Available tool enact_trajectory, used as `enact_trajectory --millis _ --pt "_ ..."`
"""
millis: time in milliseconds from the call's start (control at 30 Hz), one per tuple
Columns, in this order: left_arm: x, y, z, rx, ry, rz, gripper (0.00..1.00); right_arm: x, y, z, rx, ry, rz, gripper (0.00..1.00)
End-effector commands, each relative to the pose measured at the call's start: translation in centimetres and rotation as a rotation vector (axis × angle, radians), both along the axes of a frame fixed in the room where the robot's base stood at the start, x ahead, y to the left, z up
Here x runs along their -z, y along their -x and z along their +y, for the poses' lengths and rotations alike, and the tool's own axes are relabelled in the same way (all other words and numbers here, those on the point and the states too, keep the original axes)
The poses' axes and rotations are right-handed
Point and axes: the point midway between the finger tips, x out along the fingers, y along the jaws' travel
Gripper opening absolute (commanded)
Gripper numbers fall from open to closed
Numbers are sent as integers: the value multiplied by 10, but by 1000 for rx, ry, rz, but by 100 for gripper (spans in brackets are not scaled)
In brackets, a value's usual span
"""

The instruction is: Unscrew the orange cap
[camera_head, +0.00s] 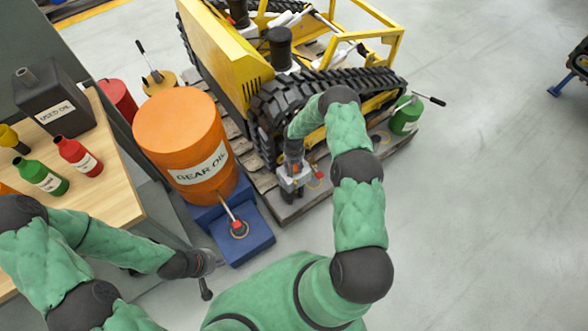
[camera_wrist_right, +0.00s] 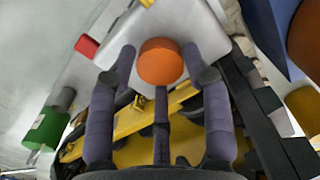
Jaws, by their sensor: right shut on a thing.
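The orange cap (camera_wrist_right: 160,61) shows in the right wrist view between the fingertips of my right gripper (camera_wrist_right: 162,66). My right gripper is shut on it. Below the cap is a pale grey-white body (camera_wrist_right: 196,24). In the head view my right gripper (camera_head: 293,178) is beside the near track of the yellow tracked carrier (camera_head: 225,62); I cannot make out the cap there. My left gripper (camera_head: 207,263) hangs empty-looking near the blue tray, apart from the carrier; its finger opening is unclear.
An orange gear oil drum (camera_head: 182,125) stands on a blue tray (camera_head: 255,244). A wooden bench (camera_head: 112,190) at left holds a used oil can (camera_head: 50,100) and small bottles. A green can (camera_head: 406,118) stands right of the carrier.

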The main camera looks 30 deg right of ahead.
Motion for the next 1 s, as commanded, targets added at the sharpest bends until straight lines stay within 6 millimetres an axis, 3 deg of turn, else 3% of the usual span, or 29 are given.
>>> enact_trajectory --millis 433,867,1000 --pt "18 0 0 0 0 0 0 2 0 0 -468 -1 0 26" --pt "18 0 0 0 0 0 0 1 1 1 -529 -1 1 26" --pt "22 0 0 0 0 0 0 2 1 1 -639 -1 1 26"
